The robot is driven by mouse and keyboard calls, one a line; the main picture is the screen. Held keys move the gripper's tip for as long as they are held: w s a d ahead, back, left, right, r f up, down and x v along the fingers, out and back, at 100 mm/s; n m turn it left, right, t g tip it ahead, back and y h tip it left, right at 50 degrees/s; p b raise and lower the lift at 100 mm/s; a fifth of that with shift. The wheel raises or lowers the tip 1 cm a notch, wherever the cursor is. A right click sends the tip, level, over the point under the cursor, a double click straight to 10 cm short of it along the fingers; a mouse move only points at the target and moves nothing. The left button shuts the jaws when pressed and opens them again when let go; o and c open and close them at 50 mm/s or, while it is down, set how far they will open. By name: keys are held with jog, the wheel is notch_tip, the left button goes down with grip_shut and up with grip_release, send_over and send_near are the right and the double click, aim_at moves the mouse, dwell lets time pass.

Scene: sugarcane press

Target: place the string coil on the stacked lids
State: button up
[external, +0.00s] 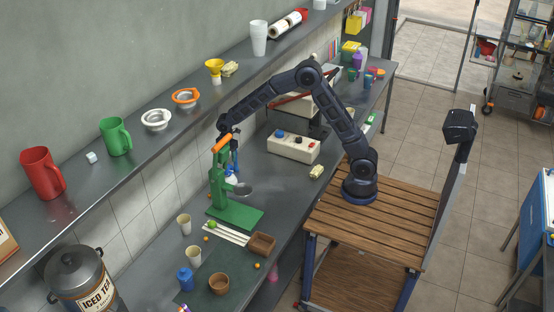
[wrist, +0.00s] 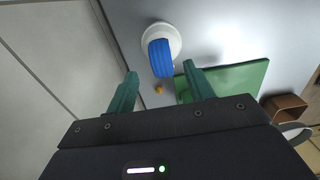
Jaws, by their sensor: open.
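A blue ribbed coil, which looks like the string coil (wrist: 160,57), shows beyond my fingertips in the wrist view. It overlaps a round white piece, apparently the stacked lids (wrist: 174,35), and sticks out past its lower edge. I cannot tell whether it lies flat or tilted there. The white piece also shows in the external view (external: 231,181), beside the green press. My gripper (wrist: 160,73) is open, with its two teal fingers apart and clear space between them. It points down above the coil and lids. In the external view the press partly hides my gripper.
The green press (external: 217,190) with an orange handle stands close beside my gripper. A white box with knobs (external: 293,147) is to the right. Cups (external: 184,224), a wooden box (external: 262,244) and a bowl (external: 219,283) stand nearer the front. A shelf (external: 150,155) runs along the wall.

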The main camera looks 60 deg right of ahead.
jog(key=s+d+r+m+t, duration=0.1)
jog(key=s+d+r+m, duration=0.3)
jog(key=s+d+r, duration=0.45)
jog(key=s+d+r+m+t, duration=0.1)
jog(key=s+d+r+m, duration=0.35)
jog(key=s+r, duration=0.7)
jog(key=s+d+r+m+t, duration=0.1)
jog(key=s+d+m, duration=0.2)
jog(key=s, duration=0.5)
jog(key=s+d+m, duration=0.2)
jog(key=s+m, duration=0.1)
jog(key=s, duration=0.5)
jog(key=s+d+r+m+t, duration=0.1)
jog(key=s+d+m, duration=0.2)
jog(key=s, duration=0.5)
jog(key=shift+d+r+t, duration=0.3)
jog(key=shift+d, duration=0.05)
